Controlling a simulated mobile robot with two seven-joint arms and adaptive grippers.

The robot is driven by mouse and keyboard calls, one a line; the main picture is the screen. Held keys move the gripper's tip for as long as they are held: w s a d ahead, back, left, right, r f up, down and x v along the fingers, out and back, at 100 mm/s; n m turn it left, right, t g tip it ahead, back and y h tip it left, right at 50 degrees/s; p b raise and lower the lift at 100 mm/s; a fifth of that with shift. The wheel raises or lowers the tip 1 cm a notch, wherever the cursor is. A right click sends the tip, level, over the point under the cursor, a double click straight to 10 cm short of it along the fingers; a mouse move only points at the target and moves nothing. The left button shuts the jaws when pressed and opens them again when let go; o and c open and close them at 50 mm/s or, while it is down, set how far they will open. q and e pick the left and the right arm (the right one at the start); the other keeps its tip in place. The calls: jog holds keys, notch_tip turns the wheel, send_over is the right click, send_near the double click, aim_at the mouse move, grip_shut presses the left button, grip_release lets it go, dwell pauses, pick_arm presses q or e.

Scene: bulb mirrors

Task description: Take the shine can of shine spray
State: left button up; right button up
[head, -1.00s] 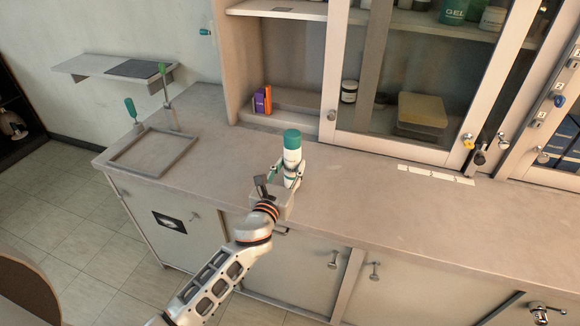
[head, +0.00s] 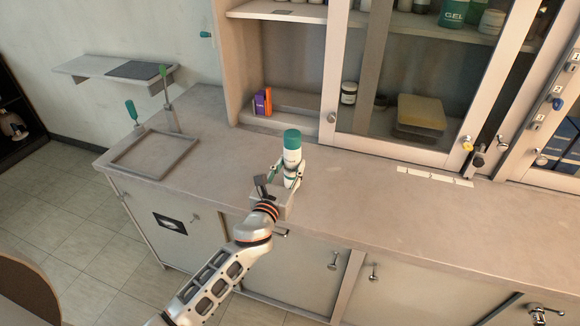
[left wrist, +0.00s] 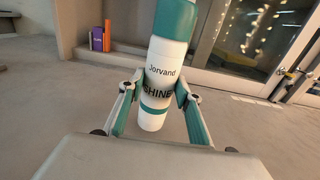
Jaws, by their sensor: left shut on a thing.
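The shine spray can (head: 292,157) is white with a teal cap and a teal band, and stands upright on the counter in the head view. In the left wrist view the can (left wrist: 162,75) shows the words "Jorvand" and "SHINE". My left gripper (head: 287,175) is around the can's lower half. Its two fingers (left wrist: 160,92) press on the can from both sides in the left wrist view. I cannot tell whether the can's base touches the counter. My right gripper is not in view.
The counter (head: 350,205) is clear to the right. A square tray frame (head: 152,153) lies at the left. Behind stand a purple and orange box pair (head: 263,101) and a cabinet with a glass door (head: 400,140). White cards (head: 435,176) lie near the cabinet.

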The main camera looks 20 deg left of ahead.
pick_arm(q)
jog(key=shift+s, duration=0.6)
jog(key=shift+s+a+p, duration=0.1)
jog(key=shift+s+p, duration=0.3)
jog(key=shift+s, duration=1.15)
send_near(289, 167)
jog(key=shift+s, duration=2.6)
jog(key=shift+s+b, duration=0.3)
jog(key=shift+s, duration=0.4)
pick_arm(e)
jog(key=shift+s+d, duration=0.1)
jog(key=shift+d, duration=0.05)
pick_arm(q)
jog(key=shift+a, duration=0.1)
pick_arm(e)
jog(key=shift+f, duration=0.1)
